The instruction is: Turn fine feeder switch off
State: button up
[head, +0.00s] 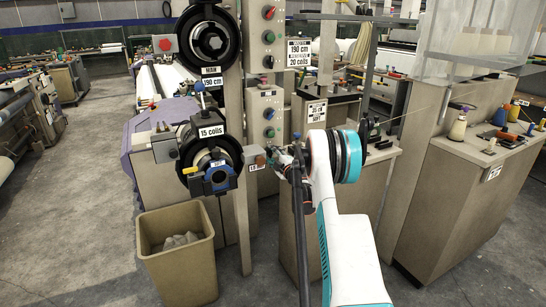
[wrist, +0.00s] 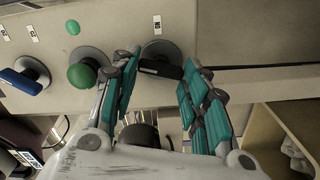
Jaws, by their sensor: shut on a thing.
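A black switch knob (wrist: 160,60) on a round grey base sits on the beige panel in the wrist view, between the fingertips of my gripper (wrist: 161,63). The fingers are shut on it. In the head view my gripper (head: 282,156) is at the lower part of the control post, below a green button (head: 269,132), and hides the knob.
A feeder marked "15 coils" (head: 210,131) stands just left of my gripper, above a tan bin (head: 176,245). Another feeder (head: 208,40) is above it. A cabinet with cones (head: 440,205) stands right of my arm. Open floor lies at the left.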

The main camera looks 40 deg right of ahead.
jog(key=shift+f+n, duration=0.1)
jog(key=shift+n, duration=1.9)
jog(key=o, duration=1.1)
jog(key=shift+a, duration=0.1)
jog(key=v, duration=1.2)
